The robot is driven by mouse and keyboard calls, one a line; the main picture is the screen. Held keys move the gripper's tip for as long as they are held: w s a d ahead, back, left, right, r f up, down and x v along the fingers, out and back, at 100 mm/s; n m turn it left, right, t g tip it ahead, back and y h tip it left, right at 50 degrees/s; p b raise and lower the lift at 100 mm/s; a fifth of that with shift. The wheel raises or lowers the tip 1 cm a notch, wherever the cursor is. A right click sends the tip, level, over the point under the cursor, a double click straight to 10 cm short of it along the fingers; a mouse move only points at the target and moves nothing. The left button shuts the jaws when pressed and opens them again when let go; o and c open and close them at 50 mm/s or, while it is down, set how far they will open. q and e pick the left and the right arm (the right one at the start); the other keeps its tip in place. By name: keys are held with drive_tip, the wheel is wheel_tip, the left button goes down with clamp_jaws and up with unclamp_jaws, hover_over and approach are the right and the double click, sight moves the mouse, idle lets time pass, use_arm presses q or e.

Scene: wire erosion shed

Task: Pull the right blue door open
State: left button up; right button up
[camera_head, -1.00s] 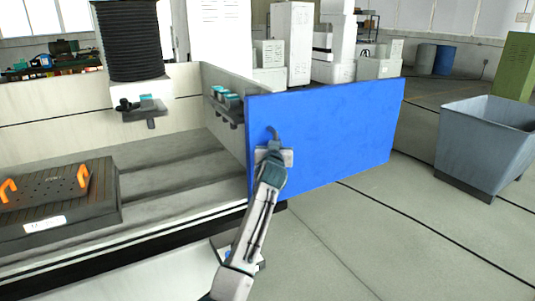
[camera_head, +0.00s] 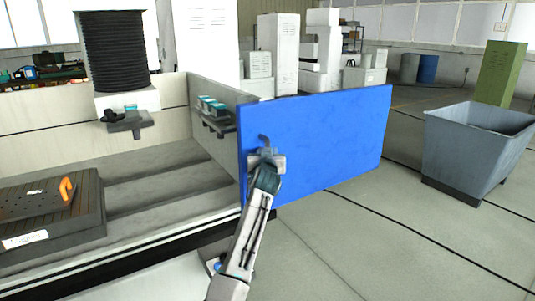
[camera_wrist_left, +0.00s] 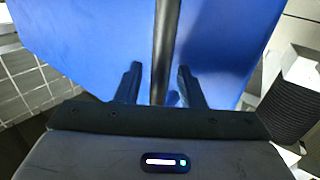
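The blue door (camera_head: 325,150) stands upright at the middle right of the head view, extending to the right of the machine's side wall. Its dark handle (camera_head: 265,141) is near the door's left edge and mostly hidden by my gripper. My left gripper (camera_head: 265,160) is at this handle. In the left wrist view the blue door (camera_wrist_left: 90,40) fills the upper part, and the dark handle bar (camera_wrist_left: 163,50) runs between the two fingers (camera_wrist_left: 160,80). The fingers stand apart with a visible gap on the left of the bar. My right gripper is not in view.
The machine's open work tank (camera_head: 160,165) lies left of the door, with a black plate with an orange handle (camera_head: 67,189) in it. A grey bin (camera_head: 478,145) stands on the floor at right. The floor (camera_head: 345,230) in front of the door is clear.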

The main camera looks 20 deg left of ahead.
use_arm(q)
drive_tip(key=shift+s, duration=0.1)
